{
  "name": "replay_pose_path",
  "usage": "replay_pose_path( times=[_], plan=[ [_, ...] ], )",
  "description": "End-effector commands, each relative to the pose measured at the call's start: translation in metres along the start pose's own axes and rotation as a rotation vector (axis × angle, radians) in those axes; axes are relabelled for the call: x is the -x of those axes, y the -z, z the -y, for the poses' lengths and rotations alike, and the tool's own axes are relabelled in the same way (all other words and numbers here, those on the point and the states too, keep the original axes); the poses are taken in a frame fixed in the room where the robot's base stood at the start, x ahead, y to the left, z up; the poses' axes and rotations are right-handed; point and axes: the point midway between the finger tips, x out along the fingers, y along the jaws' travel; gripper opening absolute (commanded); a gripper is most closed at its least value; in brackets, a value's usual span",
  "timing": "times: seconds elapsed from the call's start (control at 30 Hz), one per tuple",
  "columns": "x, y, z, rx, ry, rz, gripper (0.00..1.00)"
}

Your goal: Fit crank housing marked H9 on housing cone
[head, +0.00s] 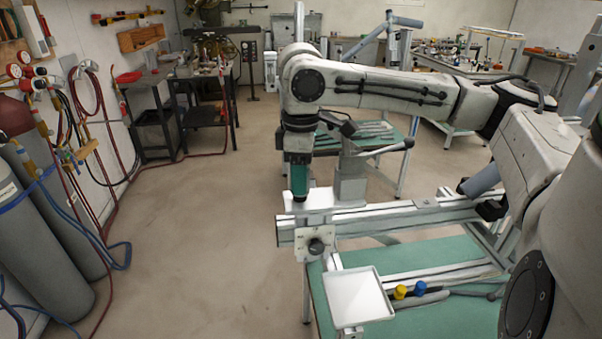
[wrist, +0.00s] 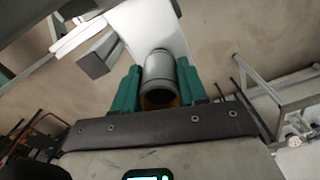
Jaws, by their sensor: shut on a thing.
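My gripper (head: 299,180), with teal fingers, points down over the near left end of the jig beam. In the wrist view my gripper (wrist: 158,80) is shut on a grey cylindrical part, which I take as the crank housing (wrist: 160,70). Its near end shows a dark opening with a yellowish-brown inside. No H9 mark can be read. In the head view the fingers mostly hide the part. I cannot make out the housing cone for certain; a dark round fitting (head: 316,246) sits on the plate at the beam's end.
The grey beam (head: 420,213) crosses a green-topped bench. A grey post with a clamp lever (head: 350,180) stands just right of my gripper. A white tray (head: 358,297), a yellow knob (head: 400,292) and a blue knob (head: 420,287) are in front.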

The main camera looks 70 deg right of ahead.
Motion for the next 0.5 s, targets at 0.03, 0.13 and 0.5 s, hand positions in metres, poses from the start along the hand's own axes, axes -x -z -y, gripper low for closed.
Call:
replay_pose_path(
  times=[0.03,0.13,0.5],
  plan=[
    [-0.0015,0.0001,0.0001,0.000,0.000,0.000,0.02],
    [-0.0033,0.0001,0.0002,0.000,0.001,0.000,0.02],
    [-0.0103,-0.0002,0.0001,0.000,0.001,-0.001,0.02]
  ],
)
